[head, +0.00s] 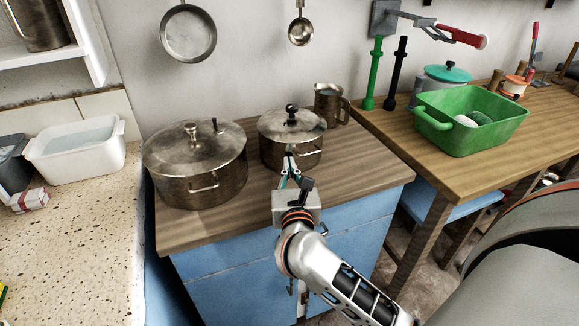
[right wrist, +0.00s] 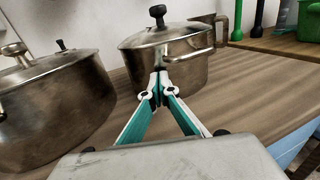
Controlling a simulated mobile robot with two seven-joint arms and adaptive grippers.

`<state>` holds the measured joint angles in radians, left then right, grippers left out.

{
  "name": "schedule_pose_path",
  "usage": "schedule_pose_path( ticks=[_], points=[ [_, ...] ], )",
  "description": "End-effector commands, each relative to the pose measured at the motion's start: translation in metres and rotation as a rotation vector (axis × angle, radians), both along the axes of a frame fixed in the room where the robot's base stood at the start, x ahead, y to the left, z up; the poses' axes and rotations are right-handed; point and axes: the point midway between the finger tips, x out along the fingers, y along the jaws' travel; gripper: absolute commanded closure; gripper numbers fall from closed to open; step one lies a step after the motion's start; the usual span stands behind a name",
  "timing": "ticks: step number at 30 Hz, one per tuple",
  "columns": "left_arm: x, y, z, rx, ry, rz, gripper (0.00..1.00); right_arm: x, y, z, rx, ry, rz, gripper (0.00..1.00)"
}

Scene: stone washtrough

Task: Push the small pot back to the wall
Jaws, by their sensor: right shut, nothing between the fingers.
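The small pot (head: 291,140), a steel pot with a lid, black knob and side handles, stands upright on the wooden counter top. It also shows in the right wrist view (right wrist: 190,60). My right gripper (head: 289,160) is shut and empty, with its fingertips at the near side of the small pot. In the right wrist view the fingertips (right wrist: 158,80) overlap the pot's lower front wall; I cannot tell for sure whether they touch it. My left gripper is not in view.
A larger lidded pot (head: 196,170) stands left of the small pot. A metal jug (head: 328,106) stands close behind it on the right. The wall (head: 255,60) is behind, with a hanging pan (head: 188,34). Bare counter (head: 365,155) lies to the right.

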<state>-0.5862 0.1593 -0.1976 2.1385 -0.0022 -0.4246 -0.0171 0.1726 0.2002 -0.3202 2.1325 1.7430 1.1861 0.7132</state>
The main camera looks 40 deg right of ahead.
Motion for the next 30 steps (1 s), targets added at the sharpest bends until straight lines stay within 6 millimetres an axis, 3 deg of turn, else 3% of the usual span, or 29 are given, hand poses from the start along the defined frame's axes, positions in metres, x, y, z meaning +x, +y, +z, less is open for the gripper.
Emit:
schedule_pose_path(
  ticks=[7, 19, 24, 30],
  points=[
    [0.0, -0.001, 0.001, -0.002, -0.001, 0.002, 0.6, 0.013, -0.008, 0.001, -0.004, -0.002, -0.001, 1.0],
    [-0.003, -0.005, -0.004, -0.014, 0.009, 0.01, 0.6, 0.102, -0.059, -0.001, -0.002, 0.001, -0.002, 1.0],
    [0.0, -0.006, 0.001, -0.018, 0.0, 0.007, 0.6, 0.115, -0.067, -0.001, 0.0, 0.001, -0.001, 1.0],
    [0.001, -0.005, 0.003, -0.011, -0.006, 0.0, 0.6, 0.115, -0.067, 0.0, 0.0, 0.001, -0.001, 1.0]
  ],
)
